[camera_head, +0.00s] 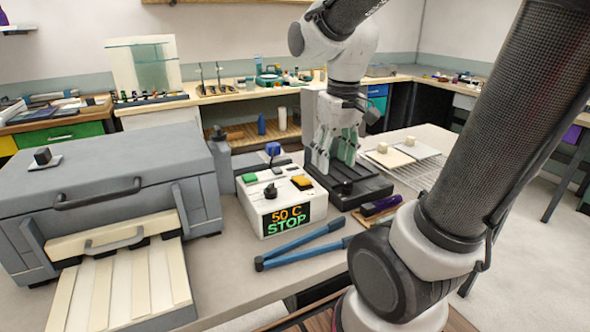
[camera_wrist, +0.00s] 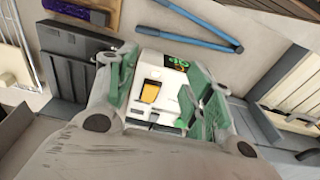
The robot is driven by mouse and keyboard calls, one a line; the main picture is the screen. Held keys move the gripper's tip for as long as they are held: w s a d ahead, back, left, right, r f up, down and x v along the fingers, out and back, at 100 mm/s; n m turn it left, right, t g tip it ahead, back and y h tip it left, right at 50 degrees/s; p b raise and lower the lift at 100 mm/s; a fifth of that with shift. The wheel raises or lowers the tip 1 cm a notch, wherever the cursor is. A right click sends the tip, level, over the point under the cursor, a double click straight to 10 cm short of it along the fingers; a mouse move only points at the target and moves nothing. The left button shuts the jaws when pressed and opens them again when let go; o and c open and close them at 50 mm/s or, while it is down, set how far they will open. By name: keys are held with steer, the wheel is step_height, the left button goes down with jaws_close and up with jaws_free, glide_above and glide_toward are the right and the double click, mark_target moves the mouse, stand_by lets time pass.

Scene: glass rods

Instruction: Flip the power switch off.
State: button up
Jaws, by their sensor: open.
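A white control box (camera_head: 283,205) stands on the bench with a display (camera_head: 288,218) reading "50 C" and "STOP". Its top carries a green button (camera_head: 249,178), an orange button (camera_head: 301,182) and a black knob (camera_head: 270,191). A blue-topped part (camera_head: 272,149) stands just behind it. I cannot tell for sure which is the power switch. My gripper (camera_head: 337,165) is open and empty, pointing down to the right of and behind the box. In the wrist view the box (camera_wrist: 148,74) and orange button (camera_wrist: 150,92) show between the green-padded fingers (camera_wrist: 165,80), which hide part of the box top.
A grey furnace (camera_head: 110,175) with a slatted front tray stands left of the box. Blue tongs (camera_head: 300,248) lie in front of it. A black stand (camera_head: 350,185) lies beneath my gripper, with a purple-handled tool (camera_head: 380,206) nearby. A wire rack (camera_head: 425,172) is at the right.

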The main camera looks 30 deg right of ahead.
steer(key=g, duration=0.2)
glide_above(297, 176)
steer(key=s, duration=0.5)
steer(key=f, duration=0.4)
steer(key=shift+w+d+f, duration=0.1)
steer(key=shift+w+d, duration=0.05)
steer(key=shift+w, duration=0.1)
steer(key=w, duration=0.3)
steer(key=shift+w+r+t, duration=0.2)
steer(key=shift+w+t, duration=0.2)
steer(key=shift+w+r, duration=0.2)
steer(key=shift+w, duration=0.05)
step_height(297, 176, down, 8)
steer(key=shift+r, duration=0.25)
